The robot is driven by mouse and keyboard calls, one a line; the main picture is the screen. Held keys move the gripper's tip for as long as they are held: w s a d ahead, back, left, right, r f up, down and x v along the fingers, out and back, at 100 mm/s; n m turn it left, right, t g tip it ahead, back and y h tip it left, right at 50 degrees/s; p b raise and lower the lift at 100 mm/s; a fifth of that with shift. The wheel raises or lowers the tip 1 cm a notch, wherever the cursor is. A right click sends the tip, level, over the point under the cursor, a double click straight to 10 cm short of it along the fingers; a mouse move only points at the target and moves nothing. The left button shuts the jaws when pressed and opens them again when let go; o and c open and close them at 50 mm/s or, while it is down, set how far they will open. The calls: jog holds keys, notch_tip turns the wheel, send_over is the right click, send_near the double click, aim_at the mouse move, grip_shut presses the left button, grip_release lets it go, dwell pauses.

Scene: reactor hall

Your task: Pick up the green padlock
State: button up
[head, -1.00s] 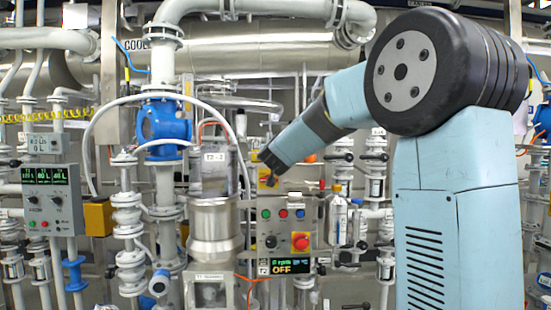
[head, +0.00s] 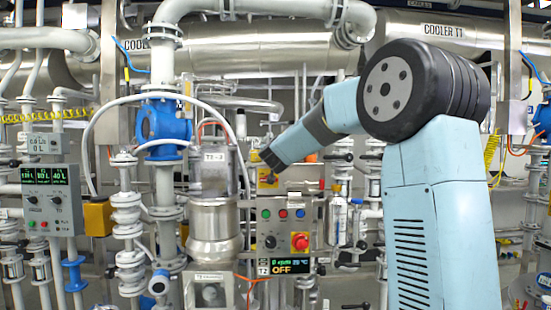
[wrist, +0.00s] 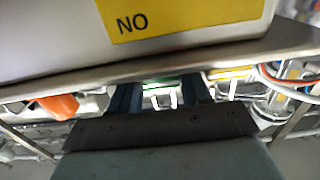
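My gripper (head: 268,165) is at the yellow-labelled part of the control box in the head view, its fingers small and dark there. In the wrist view my gripper (wrist: 158,92) has its two fingers apart, with a gap between them. A thin green strip shows in that gap, with pale bar-like shapes below it; I cannot tell whether it is part of the green padlock. No green padlock can be made out for certain in either view. The fingers sit just below the edge of a grey box (wrist: 60,40) with a yellow label (wrist: 185,18) in the wrist view.
The control box (head: 285,225) carries several buttons, a red emergency knob (head: 300,242) and a display (head: 291,266). A metal vessel (head: 215,220) stands to its left. A small bottle (head: 338,220) stands at its right. Pipes crowd the wall behind.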

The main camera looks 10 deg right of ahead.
jog(key=shift+c, duration=1)
jog(key=shift+r, duration=0.15)
